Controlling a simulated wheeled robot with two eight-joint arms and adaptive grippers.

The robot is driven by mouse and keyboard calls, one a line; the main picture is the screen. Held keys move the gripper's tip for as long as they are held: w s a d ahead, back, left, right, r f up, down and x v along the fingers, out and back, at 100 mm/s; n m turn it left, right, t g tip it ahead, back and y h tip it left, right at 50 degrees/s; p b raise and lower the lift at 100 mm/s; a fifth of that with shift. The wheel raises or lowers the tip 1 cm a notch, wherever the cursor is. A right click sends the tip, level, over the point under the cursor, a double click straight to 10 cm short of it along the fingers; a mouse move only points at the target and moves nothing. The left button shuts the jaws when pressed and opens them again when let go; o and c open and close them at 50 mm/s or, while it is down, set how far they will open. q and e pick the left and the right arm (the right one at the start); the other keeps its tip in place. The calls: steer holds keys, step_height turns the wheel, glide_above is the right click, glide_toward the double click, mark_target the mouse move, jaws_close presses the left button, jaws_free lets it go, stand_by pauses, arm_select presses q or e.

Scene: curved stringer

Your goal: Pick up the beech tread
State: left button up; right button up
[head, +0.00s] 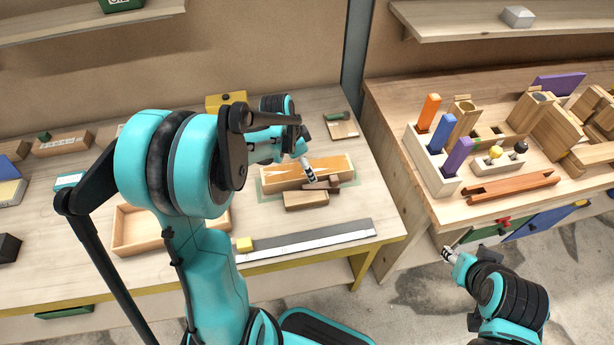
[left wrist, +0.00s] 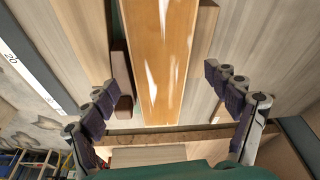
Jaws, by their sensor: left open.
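A short pale wood block (head: 305,201), which may be the beech tread, lies in front of a long orange-brown board (head: 335,163) with white streaks. In the left wrist view the block (left wrist: 80,38) is at upper left and the board (left wrist: 160,60) runs down the middle. A small dark brown piece (left wrist: 123,105) lies between them. My right gripper (head: 447,253) hangs over the floor, too small to read.
A metal ruler (head: 320,238) lies along the front, with a yellow cube (head: 244,244) by it. An open wooden tray (head: 137,230) is partly behind my left arm. The right bench holds a white holder (head: 430,165) with coloured sticks. A gap separates the benches.

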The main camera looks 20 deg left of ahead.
arm_select(q)
steer(key=shift+x, duration=0.85)
steer(key=shift+r, duration=0.1)
steer(key=shift+c, duration=0.6)
steer(key=c, duration=1.7)
